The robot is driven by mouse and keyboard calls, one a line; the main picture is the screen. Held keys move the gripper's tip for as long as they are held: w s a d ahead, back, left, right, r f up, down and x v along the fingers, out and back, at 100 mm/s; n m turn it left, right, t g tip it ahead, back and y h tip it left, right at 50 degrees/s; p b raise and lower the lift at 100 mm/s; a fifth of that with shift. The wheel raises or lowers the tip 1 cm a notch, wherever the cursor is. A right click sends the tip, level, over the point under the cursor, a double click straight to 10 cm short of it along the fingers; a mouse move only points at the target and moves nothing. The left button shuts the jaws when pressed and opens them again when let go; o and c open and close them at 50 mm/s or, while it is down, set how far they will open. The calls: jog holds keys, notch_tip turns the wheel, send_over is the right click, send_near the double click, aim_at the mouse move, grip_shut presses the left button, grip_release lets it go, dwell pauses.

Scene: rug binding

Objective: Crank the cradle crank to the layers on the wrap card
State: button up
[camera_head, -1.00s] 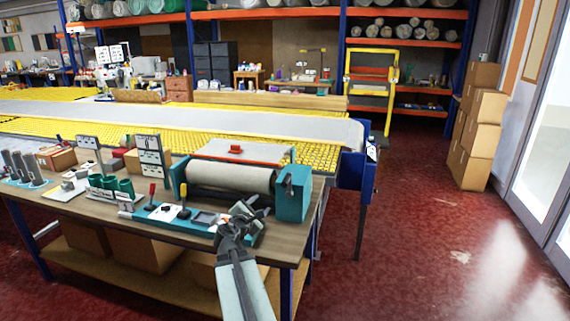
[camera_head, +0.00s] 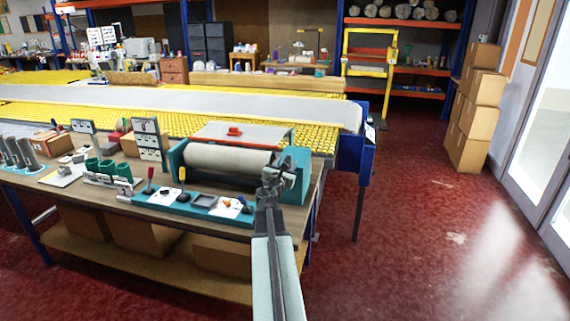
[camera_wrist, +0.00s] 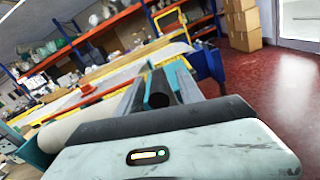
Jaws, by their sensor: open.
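The cradle holds a pale grey roll (camera_head: 228,158) between teal end blocks at the table's right end; the roll also shows in the wrist view (camera_wrist: 78,122). My gripper (camera_head: 272,168) is in front of the right teal block (camera_head: 300,185) and hides most of the crank there. In the wrist view, my open gripper (camera_wrist: 158,88) has a dark cylinder (camera_wrist: 160,94), apparently the crank's grip, between its fingers. I cannot tell whether they touch it.
A teal tray (camera_head: 204,202) with small levers lies along the wooden table's (camera_head: 90,195) front. A yellow-surfaced conveyor (camera_head: 200,124) runs behind. The red floor (camera_head: 420,230) at right is clear up to stacked boxes (camera_head: 472,110).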

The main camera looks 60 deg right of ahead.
grip_shut()
dwell(1.4)
jog(key=shift+a, duration=0.15)
jog(key=shift+w, duration=0.2)
jog(key=shift+s, duration=0.15)
